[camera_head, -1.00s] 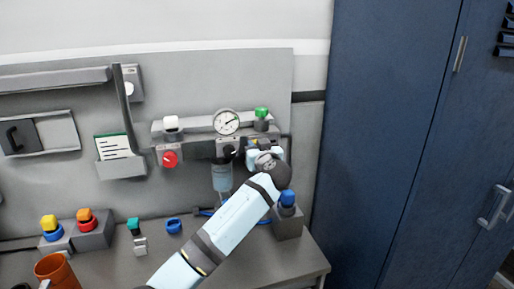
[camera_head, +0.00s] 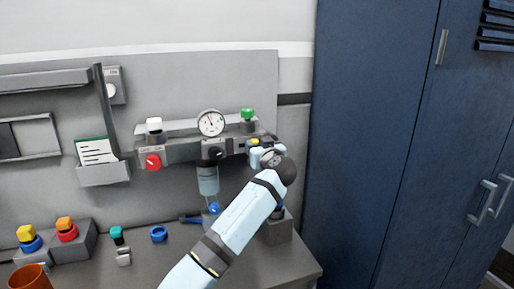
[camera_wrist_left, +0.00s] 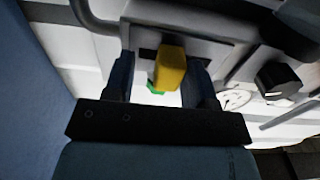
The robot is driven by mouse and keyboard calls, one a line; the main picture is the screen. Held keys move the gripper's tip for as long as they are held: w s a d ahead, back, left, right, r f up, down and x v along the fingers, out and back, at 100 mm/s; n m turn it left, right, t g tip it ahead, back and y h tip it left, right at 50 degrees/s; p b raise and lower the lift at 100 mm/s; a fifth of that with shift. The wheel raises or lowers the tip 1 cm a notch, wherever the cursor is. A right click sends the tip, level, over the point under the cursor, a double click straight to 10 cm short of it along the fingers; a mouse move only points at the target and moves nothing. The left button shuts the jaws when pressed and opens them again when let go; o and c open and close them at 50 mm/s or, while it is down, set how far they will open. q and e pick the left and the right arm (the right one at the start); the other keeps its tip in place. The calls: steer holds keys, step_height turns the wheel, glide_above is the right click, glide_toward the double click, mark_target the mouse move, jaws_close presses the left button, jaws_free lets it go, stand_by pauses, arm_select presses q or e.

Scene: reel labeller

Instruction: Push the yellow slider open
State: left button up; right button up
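The yellow slider (camera_wrist_left: 170,68) shows in the left wrist view as a block sticking out of a dark slot in a grey housing. In the head view it is a small yellow patch (camera_head: 254,141) at the right end of the grey valve unit, just above my left gripper (camera_head: 262,153). In the wrist view my left gripper (camera_wrist_left: 160,78) is open, with one finger on each side of the slider. The slider sits nearer the right-hand finger, and I cannot tell whether they touch. My right gripper is not in view.
The gauge (camera_head: 210,122), green knob (camera_head: 247,114), red knob (camera_head: 153,162) and white knob (camera_head: 154,124) are on the same unit. A black knob (camera_wrist_left: 280,78) is near the gripper. A blue cabinet (camera_head: 375,120) stands to the right.

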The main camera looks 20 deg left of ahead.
arm_select(q)
steer(key=shift+a, duration=0.1)
steer(key=b+v, duration=0.2)
steer(key=v, duration=1.2)
